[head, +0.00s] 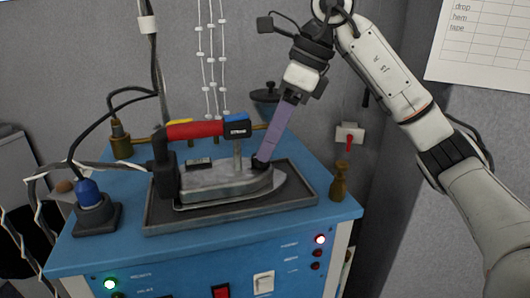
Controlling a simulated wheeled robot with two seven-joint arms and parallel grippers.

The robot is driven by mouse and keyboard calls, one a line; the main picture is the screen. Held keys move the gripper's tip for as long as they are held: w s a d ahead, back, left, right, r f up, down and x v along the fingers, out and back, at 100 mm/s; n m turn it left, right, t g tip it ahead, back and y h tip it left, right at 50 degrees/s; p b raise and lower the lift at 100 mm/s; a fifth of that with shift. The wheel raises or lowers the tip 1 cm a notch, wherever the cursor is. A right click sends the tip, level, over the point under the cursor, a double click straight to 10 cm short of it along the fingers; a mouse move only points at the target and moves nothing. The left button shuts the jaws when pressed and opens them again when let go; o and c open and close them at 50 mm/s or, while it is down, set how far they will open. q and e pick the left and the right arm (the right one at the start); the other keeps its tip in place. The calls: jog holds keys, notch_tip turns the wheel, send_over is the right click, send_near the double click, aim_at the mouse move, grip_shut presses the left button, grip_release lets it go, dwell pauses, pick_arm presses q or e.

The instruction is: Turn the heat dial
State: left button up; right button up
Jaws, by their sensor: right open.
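A grey iron (230,187) with a red handle (195,130) rests on a dark tray on a blue cabinet, its tip to the right. A small dark round part on the iron's front top (259,163), perhaps the heat dial, is mostly covered by my right gripper. My right gripper (264,155) comes down from the upper right with long purple fingers. Its tips are at that dark part; whether they touch it I cannot tell. The jaws are open, seen edge-on. My left gripper is out of view.
The dark tray (165,222) surrounds the iron. A blue-topped plug (92,198) with cables stands at the left of the cabinet top (125,244). A brass fitting (339,183) stands at the right corner. White beaded strings (211,60) hang behind. Lamps and switches line the front.

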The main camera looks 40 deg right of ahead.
jog(key=shift+x, duration=1.15)
jog(key=shift+a, duration=0.1)
jog(key=c, duration=1.1)
jog(key=shift+o, duration=0.2)
jog(key=shift+r, duration=0.1)
